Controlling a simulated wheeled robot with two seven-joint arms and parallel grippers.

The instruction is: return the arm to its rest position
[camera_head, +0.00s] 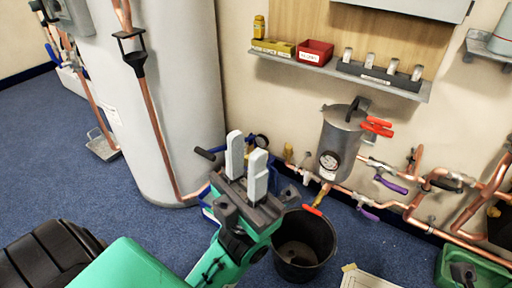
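My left arm (130,266), green, comes in from the bottom left. Its gripper (246,148) is held up in the middle of the view, with two pale fingers pointing up and a gap between them. I see nothing held between the fingers. The gripper shows in front of the foot of the white tank and up and left of a black bucket. It hides part of some blue things on the floor behind it. My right gripper is not in view.
A tall white tank (165,90) stands behind left. A grey canister with a gauge (340,140) and copper pipes (390,200) run along the wall. A shelf (290,62) holds a red bin (315,52). The black bucket (304,245) and a green crate (470,268) stand on blue carpet.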

